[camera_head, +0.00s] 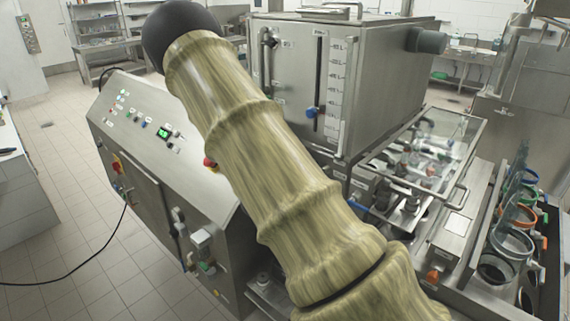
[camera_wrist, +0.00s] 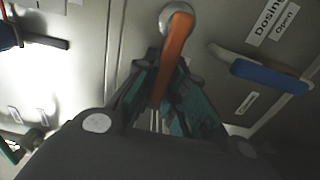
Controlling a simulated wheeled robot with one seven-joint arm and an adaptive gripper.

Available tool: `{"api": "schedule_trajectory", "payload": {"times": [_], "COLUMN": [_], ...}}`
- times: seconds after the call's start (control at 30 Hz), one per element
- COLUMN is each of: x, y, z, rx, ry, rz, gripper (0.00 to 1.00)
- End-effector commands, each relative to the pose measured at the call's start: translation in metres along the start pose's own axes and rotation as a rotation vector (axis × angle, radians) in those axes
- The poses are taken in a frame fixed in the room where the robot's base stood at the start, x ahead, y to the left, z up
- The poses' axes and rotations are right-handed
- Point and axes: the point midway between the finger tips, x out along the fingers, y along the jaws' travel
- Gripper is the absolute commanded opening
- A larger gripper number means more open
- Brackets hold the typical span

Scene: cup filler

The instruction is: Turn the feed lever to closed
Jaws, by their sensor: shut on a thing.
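In the wrist view, an orange lever (camera_wrist: 177,45) sticks out from a round metal pivot on a grey metal panel. It hangs down, tilted slightly to the left at its lower end. My gripper (camera_wrist: 166,82) has its fingers on both sides of the orange lever and is shut on it. No label for this lever is readable, so I cannot confirm from text that it is the feed lever. In the head view my arm covers the middle, and neither my gripper nor this lever can be made out.
A blue-handled lever (camera_wrist: 268,76) sits to the right, by a label reading "Dosing" and "Open". A dark handle (camera_wrist: 42,40) is at the left. In the head view, a control panel (camera_head: 145,124), a steel hopper (camera_head: 290,80) and a rack of coloured rings (camera_head: 512,240) surround my arm.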

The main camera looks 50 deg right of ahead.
Motion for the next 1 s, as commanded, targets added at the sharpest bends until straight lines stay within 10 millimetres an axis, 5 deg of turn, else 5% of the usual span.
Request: {"api": "schedule_trajectory", "payload": {"times": [0.57,0.6,0.7,1.0], "x": [0.0098,0.0097,0.0096,0.0091], "y": [-0.0008,-0.0008,-0.001,-0.0012], "z": [0.0107,0.0107,0.011,0.0114], "rx": [-0.029,-0.029,-0.029,-0.028], "ry": [-0.014,-0.014,-0.015,-0.016], "rz": [0.002,0.002,0.001,0.001], "gripper": [0.0,0.19,0.35,0.35]}}
